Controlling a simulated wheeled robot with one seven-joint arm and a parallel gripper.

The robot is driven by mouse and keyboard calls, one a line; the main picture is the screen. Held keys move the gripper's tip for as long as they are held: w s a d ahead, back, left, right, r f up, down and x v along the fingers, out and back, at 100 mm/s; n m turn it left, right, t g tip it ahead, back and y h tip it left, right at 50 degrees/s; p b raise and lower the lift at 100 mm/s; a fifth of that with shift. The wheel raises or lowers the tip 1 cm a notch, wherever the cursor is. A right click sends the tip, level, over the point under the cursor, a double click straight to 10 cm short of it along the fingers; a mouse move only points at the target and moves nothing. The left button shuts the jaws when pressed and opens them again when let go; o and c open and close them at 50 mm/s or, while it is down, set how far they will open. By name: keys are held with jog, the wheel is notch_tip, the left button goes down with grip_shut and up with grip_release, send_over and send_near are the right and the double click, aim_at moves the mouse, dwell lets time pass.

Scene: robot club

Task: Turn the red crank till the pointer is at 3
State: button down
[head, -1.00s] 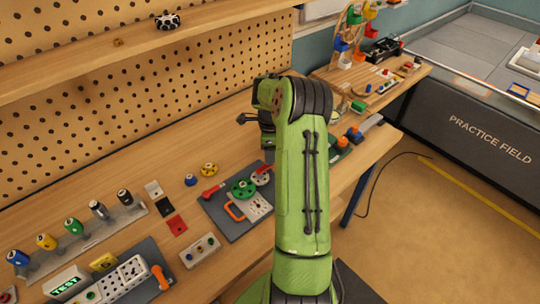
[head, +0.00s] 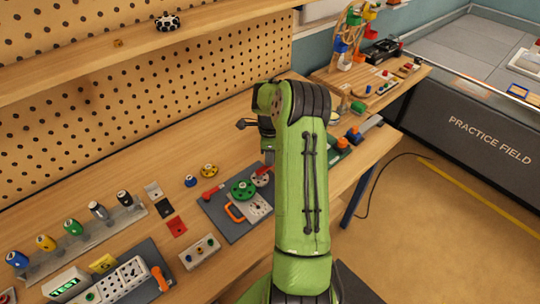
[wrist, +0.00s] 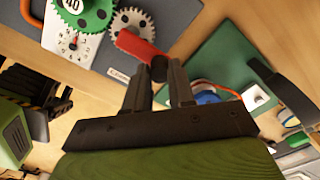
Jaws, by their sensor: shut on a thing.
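The red crank (wrist: 137,46) extends from a grey gear (wrist: 131,28) in the wrist view and ends in a dark knob (wrist: 159,68). My gripper (wrist: 160,78) is shut on this knob. A green gear (wrist: 95,10) marked 40 meshes beside the grey gear. Below them in the wrist view is a white dial plate (wrist: 82,52) with a small red pointer; its numbers are too small to read. In the head view the green gear (head: 242,189) and the dial plate (head: 258,209) show on a dark board (head: 222,214); my arm hides part of the crank.
A second red handle (head: 212,194) and an orange handle (head: 234,213) are on the same board. A green board (wrist: 215,68) lies close by the gripper.

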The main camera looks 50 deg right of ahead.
jog(key=shift+w, duration=0.1)
jog(key=shift+w+a+n+b, duration=0.55)
jog(key=shift+a+n, duration=0.75)
jog(key=shift+n, duration=3.4)
jog(key=shift+w+a+n+b, duration=0.5)
jog(key=shift+a+n, duration=0.85)
jog(key=shift+n, duration=3.35)
jog(key=shift+w+a+n+b, duration=0.3)
jog(key=shift+w+a+n, duration=0.7)
jog(key=shift+n, duration=3.7)
jog(key=shift+s+a, duration=0.3)
jog(key=shift+s, duration=0.05)
jog(key=c, duration=1)
grip_release()
